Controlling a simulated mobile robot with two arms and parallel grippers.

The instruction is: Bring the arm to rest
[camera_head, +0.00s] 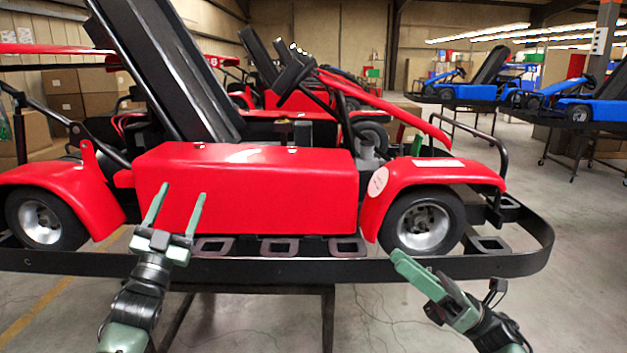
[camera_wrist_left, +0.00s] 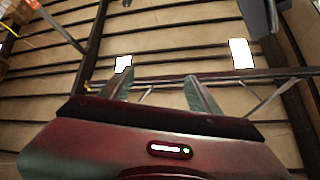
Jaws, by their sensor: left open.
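My left gripper (camera_head: 176,209) is open and empty, its two green fingers pointing up in front of the red side panel of the kart (camera_head: 250,200). The left wrist view shows the same two fingers (camera_wrist_left: 158,90) spread apart with nothing between them, against a ribbed wall or ceiling. My right gripper (camera_head: 428,272) is lower right, in front of the black stand rail below the kart's front wheel. Its fingers are seen at an angle, and I cannot tell whether they are apart. I see nothing held in it.
The red kart rests on a black stand (camera_head: 120,264) with square slots along its rail, close in front of me. More red karts stand behind. Blue karts (camera_head: 590,112) are on stands at the right. Cardboard boxes (camera_head: 70,105) are stacked at left. The floor (camera_head: 570,290) at right is clear.

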